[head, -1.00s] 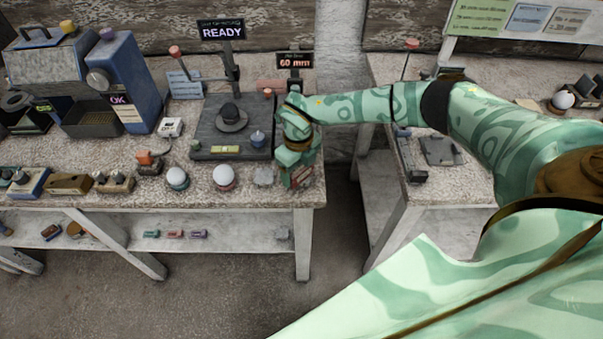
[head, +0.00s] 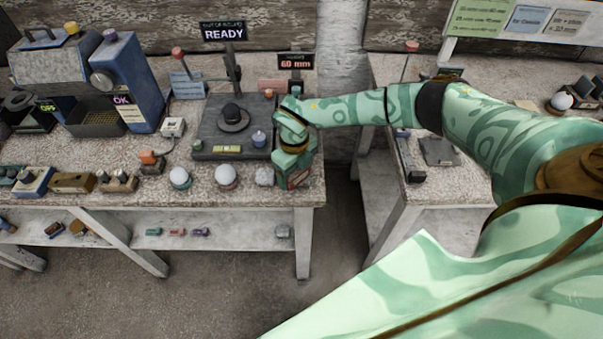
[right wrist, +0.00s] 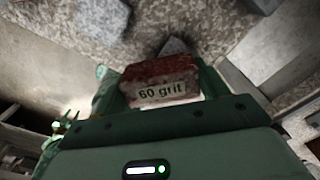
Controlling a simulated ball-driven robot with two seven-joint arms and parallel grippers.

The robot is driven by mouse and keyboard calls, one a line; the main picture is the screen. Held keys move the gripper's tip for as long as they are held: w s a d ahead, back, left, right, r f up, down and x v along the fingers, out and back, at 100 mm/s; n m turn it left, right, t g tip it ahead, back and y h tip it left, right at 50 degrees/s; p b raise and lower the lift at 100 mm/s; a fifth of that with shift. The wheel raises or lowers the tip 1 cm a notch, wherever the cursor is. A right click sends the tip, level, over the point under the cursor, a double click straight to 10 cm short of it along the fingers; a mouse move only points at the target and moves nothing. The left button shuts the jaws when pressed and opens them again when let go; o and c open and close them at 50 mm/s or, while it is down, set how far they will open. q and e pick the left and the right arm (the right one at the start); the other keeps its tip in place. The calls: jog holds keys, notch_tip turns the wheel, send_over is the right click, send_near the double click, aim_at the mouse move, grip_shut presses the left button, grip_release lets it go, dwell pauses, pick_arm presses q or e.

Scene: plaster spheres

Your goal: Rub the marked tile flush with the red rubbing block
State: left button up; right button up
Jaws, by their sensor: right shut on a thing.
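My right gripper (head: 297,178) is over the front right corner of the main bench. It is shut on the red rubbing block (head: 299,181), whose reddish side shows below the fingers. In the right wrist view the block (right wrist: 160,78) sits between the fingers with a "60 grit" label towards me. My left gripper is out of view.
White spheres on round stands (head: 226,175) (head: 180,178) line the front of the bench. A dark plate with a domed disc (head: 233,117) lies behind, under a "READY" sign (head: 223,32) and a "60 mm" sign (head: 295,62). A gap separates this bench from the right bench (head: 470,185).

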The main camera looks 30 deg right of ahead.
jog(key=shift+w+d+r, duration=0.15)
jog(key=shift+d+r, duration=0.25)
jog(key=shift+d, duration=0.05)
jog(key=shift+r, duration=0.1)
jog(key=shift+r+p, duration=1.2)
notch_tip(320, 180, up, 4)
jog(key=p, duration=0.4)
jog(key=shift+r, duration=0.15)
jog(key=shift+f, duration=0.2)
